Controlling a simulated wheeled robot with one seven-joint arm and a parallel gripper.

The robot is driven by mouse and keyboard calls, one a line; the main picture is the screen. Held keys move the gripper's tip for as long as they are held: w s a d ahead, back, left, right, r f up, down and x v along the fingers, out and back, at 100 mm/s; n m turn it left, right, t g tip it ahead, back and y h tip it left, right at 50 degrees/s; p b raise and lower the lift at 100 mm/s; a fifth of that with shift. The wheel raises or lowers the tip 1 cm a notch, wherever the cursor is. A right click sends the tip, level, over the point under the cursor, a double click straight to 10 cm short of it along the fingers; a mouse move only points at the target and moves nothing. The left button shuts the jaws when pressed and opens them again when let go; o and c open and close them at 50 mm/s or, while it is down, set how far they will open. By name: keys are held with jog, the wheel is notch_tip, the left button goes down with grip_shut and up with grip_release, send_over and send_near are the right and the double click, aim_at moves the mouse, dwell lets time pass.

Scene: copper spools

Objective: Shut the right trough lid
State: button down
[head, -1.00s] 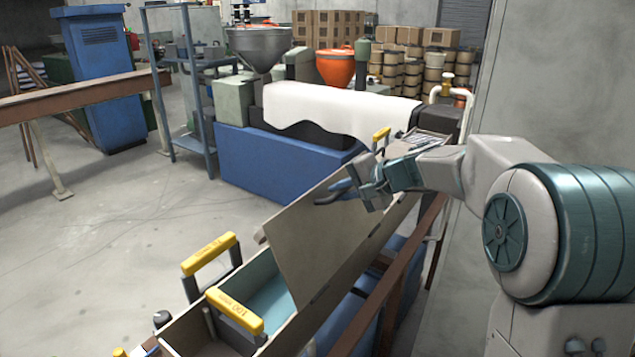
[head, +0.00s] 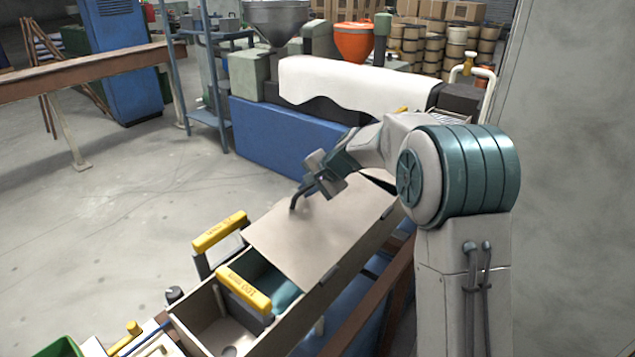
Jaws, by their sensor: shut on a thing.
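The right trough lid (head: 322,232) is a plain beige panel over the long trough (head: 338,284). It lies low, close to flat. My gripper (head: 294,204) is shut on the lid at its far-left edge, with the wrist above it. Part of that edge is hidden by the fingers. Teal trough interior (head: 281,288) shows past the lid's near end. I cannot tell whether the lid touches the rim all along.
Yellow-topped handles stand at the near end, one on the left (head: 220,231) and one in front (head: 244,290). A blue machine base (head: 275,140) with a white cover stands behind. A grey wall (head: 570,200) closes the right side. Open floor lies left.

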aim_at(303, 200)
jog(key=f, duration=0.2)
jog(key=a+f+g+h, duration=0.1)
jog(key=shift+w, duration=0.4)
jog(key=shift+a+f, duration=0.25)
jog(key=shift+f, duration=0.75)
jog(key=shift+f, duration=0.1)
jog(key=c, duration=1.5)
grip_release()
jog(key=shift+c, duration=0.2)
jog(key=shift+s, duration=0.1)
jog(key=b+v, duration=0.2)
jog(key=v, duration=1.2)
jog(key=shift+a, duration=0.15)
